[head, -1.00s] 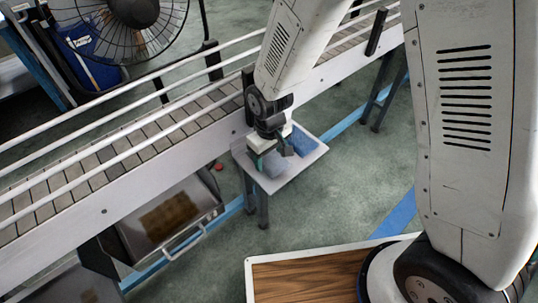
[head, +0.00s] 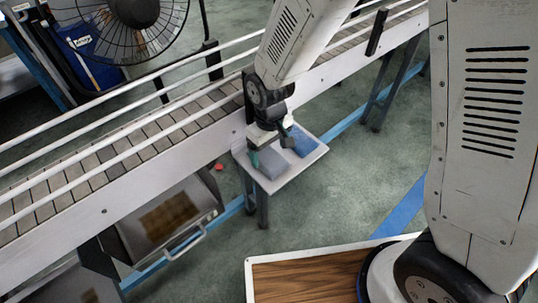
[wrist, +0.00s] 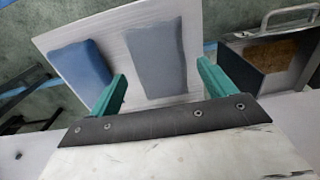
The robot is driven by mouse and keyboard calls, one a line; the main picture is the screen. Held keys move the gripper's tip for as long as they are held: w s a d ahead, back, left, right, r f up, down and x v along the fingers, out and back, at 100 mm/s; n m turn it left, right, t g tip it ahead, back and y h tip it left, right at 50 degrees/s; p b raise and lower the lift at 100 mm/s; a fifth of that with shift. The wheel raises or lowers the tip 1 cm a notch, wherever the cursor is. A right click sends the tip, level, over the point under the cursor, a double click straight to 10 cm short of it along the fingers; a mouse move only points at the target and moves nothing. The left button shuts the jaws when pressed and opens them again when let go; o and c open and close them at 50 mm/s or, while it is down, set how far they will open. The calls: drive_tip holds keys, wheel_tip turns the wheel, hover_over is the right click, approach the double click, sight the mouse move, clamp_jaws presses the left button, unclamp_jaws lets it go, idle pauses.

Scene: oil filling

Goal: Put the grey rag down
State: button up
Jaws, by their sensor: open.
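The grey rag (wrist: 156,57) lies flat on a small white side table (wrist: 120,42); in the head view the rag (head: 271,172) is on the table's left part. A blue rag (wrist: 80,65) lies beside it, to the right in the head view (head: 303,141). My gripper (wrist: 165,88) has its green fingers apart, one on each side of the grey rag's near end in the wrist view. In the head view my gripper (head: 270,150) is just above the table and partly hides the rags. I cannot tell whether the fingers touch the rag.
A slatted conveyor (head: 150,135) with white rails runs behind the side table. An open metal drawer (head: 170,220) with a brown, grid-like content is at the lower left. A fan (head: 125,25) stands at the back left. A red object (head: 219,167) is near the table.

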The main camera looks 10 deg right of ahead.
sight(270, 158)
wheel_tip(270, 158, up, 9)
drive_tip(key=s+d+r+m, duration=0.3)
drive_tip(key=s+d+r, duration=0.3)
drive_tip(key=d+r, duration=0.6)
drive_tip(key=s+d+r+m, duration=0.2)
drive_tip(key=s+d, duration=0.2)
drive_tip(key=s, duration=0.2)
drive_tip(key=s+d+r+m+t, duration=0.1)
drive_tip(key=s+d+r, duration=0.2)
drive_tip(key=s, duration=0.4)
drive_tip(key=shift+s+d+r+m, duration=0.2)
drive_tip(key=shift+d+r+m, duration=0.15)
drive_tip(key=shift+d, duration=0.45)
drive_tip(key=shift+o, duration=0.5)
